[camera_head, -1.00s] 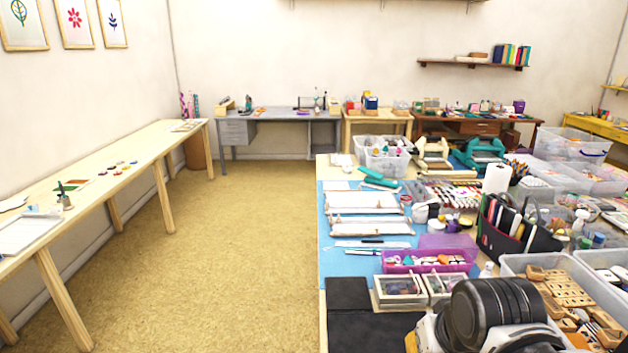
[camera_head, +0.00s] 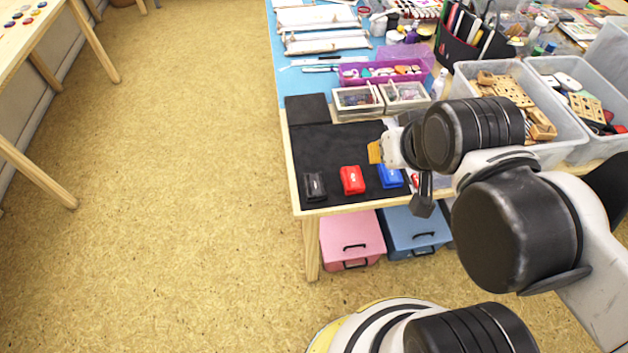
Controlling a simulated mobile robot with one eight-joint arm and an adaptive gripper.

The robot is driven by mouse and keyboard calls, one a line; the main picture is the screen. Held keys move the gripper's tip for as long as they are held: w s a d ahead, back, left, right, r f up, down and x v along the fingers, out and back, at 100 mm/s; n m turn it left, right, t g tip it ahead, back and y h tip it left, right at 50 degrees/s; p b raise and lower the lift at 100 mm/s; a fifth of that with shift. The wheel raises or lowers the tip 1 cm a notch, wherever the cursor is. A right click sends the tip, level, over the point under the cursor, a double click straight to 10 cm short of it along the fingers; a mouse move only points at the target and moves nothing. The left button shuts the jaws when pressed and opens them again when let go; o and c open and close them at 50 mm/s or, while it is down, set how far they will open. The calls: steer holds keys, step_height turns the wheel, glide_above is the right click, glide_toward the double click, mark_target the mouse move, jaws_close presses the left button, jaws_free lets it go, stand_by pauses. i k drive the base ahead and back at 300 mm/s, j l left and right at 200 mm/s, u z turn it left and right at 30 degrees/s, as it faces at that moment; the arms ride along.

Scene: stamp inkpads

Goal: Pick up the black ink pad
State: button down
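The black ink pad (camera_head: 315,186) lies on a black mat (camera_head: 322,149) at the near left corner of the table. A red ink pad (camera_head: 352,180) sits to its right, and a blue ink pad (camera_head: 390,176) sits further right, close to my arm. My gripper (camera_head: 423,196) shows in part at the end of my arm, to the right of the blue pad and apart from the black pad. Much of it is hidden by my arm links, so its opening cannot be made out.
Small glass-topped boxes (camera_head: 358,101) and a purple tray (camera_head: 384,73) stand behind the mat. A clear bin of wooden stamps (camera_head: 543,128) is at the right. Pink (camera_head: 351,238) and blue (camera_head: 415,231) boxes stand under the table. The floor at left is clear.

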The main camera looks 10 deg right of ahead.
mark_target(324, 199)
steer(key=l+u, duration=0.15)
steer(key=l, duration=0.2)
steer(key=k+l+u, duration=0.2)
steer(key=l, duration=0.15)
steer(key=l+u, duration=0.15)
steer(key=l, duration=0.15)
steer(key=k+l+u, duration=0.15)
steer(key=l, duration=0.2)
